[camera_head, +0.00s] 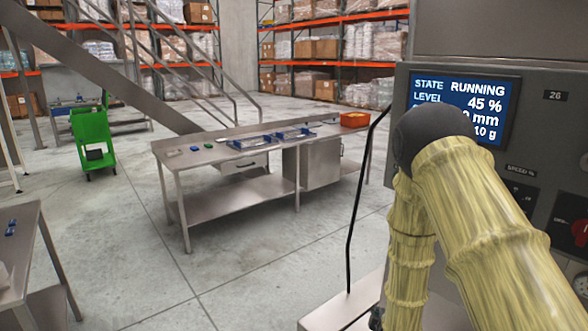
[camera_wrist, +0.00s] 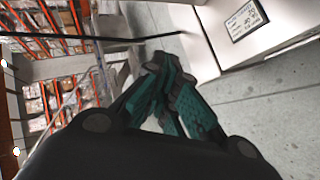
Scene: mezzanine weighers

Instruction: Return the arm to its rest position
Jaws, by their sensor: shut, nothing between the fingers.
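My gripper (camera_wrist: 168,72) shows in the wrist view with its teal-padded fingers brought together at the tips. It is shut and holds nothing. In the head view my arm, yellowish and ribbed with a dark rounded joint, is bent in front of the control panel (camera_head: 553,145) at the right. The gripper itself is mostly out of the head view, below the lower edge. In the wrist view a pale cabinet-like body with a label (camera_wrist: 244,20) stands beyond the fingertips at the upper right, apart from them.
A steel workbench (camera_head: 215,158) with blue trays (camera_head: 257,142) and an orange bin (camera_head: 354,119) stands mid-room. A thin black upright rod (camera_head: 351,230) rises close to my arm. A green cart (camera_head: 95,140) and stairs are at left. Open concrete floor lies before the bench.

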